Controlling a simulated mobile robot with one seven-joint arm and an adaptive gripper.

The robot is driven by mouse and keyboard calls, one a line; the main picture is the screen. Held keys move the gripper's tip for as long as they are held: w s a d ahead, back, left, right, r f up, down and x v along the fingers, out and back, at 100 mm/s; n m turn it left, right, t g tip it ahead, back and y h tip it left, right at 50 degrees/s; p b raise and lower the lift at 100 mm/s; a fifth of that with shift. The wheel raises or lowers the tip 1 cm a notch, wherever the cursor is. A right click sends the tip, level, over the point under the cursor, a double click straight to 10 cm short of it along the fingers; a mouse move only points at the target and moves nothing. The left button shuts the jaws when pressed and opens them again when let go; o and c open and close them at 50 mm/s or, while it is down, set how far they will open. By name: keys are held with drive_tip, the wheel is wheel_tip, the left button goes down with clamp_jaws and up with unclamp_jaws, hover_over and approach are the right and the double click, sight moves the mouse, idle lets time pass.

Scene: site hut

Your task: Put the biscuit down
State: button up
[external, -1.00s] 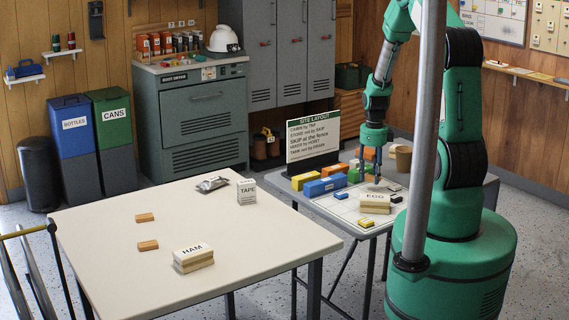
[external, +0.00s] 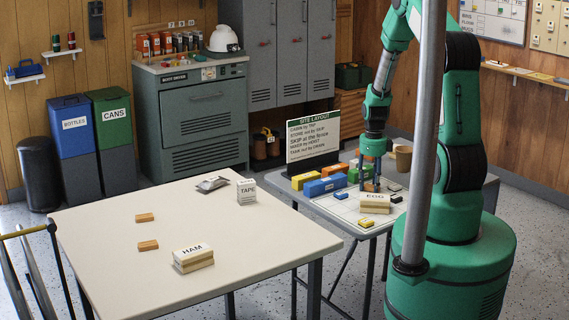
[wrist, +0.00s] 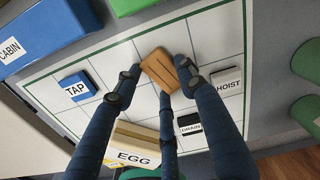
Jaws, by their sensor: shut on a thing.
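The biscuit (wrist: 160,70) is a small brown slab with dark grooves. My gripper (wrist: 158,80) is shut on it, with fingertips at its sides. In the external view my gripper (external: 373,184) points down over the white gridded board (external: 345,207) on the small grey table. The biscuit shows only as a small brown patch there, partly hidden by the fingers. In the wrist view it is over the upper middle of the grid (wrist: 100,80). I cannot tell whether it touches the board.
On the board stand a blue TAP block (wrist: 77,88), a HOIST block (wrist: 228,84), a DRAIN block (wrist: 189,123) and an EGG sandwich (wrist: 132,150). A blue CABIN block (wrist: 40,35) and a green block (wrist: 135,5) line its far edge. The large table (external: 110,265) holds a HAM sandwich (external: 193,257).

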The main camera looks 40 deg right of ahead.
sight(370, 187)
drive_tip(key=o, duration=0.9)
drive_tip(key=shift+f, duration=0.1)
drive_tip(key=shift+c, duration=0.2)
wheel_tip(370, 187, up, 12)
drive_tip(key=p, duration=0.3)
drive_tip(key=shift+r, duration=0.2)
